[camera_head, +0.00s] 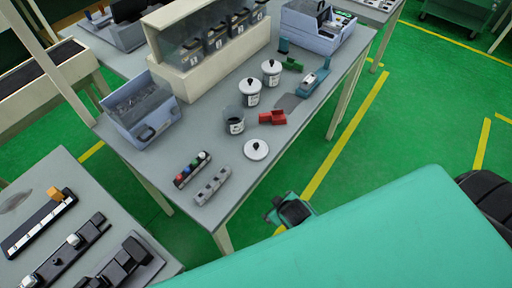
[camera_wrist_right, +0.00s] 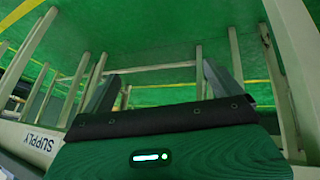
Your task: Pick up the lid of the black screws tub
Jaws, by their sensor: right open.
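The black screws tub (camera_head: 234,121) stands open on the grey table, dark with a pale label. A round white lid with a black knob (camera_head: 256,150) lies flat on the table just in front of it, apart from the tub. My right gripper (camera_head: 290,212) is beyond the table's right edge, over the floor and apart from the lid. In the right wrist view its two grey fingers (camera_wrist_right: 160,92) are spread with nothing between them. My left gripper is not in view.
Two lidded white tubs (camera_head: 250,93) stand behind the black tub. A red scoop-like part (camera_head: 272,118) lies right of it. Clip strips (camera_head: 212,186) lie near the front edge. A blue-grey bin (camera_head: 138,108) is at left. Table legs (camera_wrist_right: 283,85) show in the wrist view.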

